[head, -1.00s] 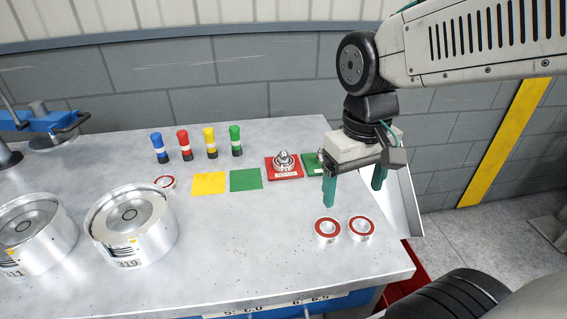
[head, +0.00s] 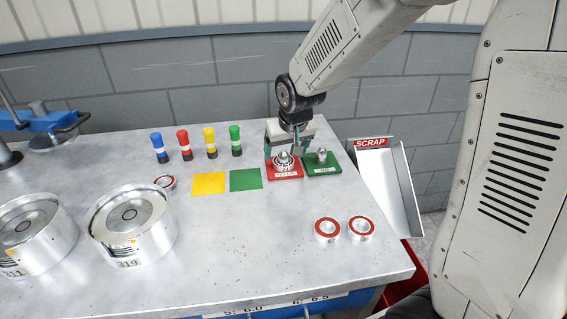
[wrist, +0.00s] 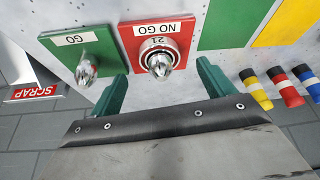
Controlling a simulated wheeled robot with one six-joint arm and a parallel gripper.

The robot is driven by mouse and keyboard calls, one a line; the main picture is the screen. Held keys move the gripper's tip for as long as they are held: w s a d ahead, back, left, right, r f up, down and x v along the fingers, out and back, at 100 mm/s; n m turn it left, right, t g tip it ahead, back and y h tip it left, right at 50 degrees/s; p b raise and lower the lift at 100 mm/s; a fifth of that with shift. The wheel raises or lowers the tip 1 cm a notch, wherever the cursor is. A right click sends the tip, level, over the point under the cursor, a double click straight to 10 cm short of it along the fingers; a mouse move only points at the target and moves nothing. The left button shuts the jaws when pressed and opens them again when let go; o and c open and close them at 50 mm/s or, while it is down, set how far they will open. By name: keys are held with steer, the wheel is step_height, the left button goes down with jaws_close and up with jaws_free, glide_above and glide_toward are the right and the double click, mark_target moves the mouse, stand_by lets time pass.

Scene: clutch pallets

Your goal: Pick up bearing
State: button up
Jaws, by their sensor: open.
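A silver bearing (wrist: 158,52) marked 21 sits around the post of the red NO GO gauge (wrist: 130,36), seen from above in the wrist view. In the head view this bearing (head: 283,164) stands on the red plate (head: 287,176). My gripper (head: 289,147) is open, its green fingers to either side of the bearing and apart from it. In the wrist view my gripper (wrist: 161,72) shows both fingers spread, with nothing between the pads. Two red-ringed bearings (head: 327,229) (head: 361,228) lie at the front right, and another bearing (head: 165,183) lies beside the yellow square.
The green GO gauge (head: 323,166) stands close to the right. Yellow (head: 209,184) and green (head: 246,180) squares lie to the left, with several coloured cylinders (head: 210,145) behind. A SCRAP chute (head: 392,185) is off the right edge. Metal housings (head: 132,226) stand front left.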

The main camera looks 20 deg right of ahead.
mark_target(285, 155)
steer(key=x, duration=0.4)
steer(key=shift+f, duration=0.1)
steer(key=c, duration=1.3)
steer(key=shift+w, duration=0.1)
step_height(285, 155, up, 10)
steer(key=shift+r, duration=0.1)
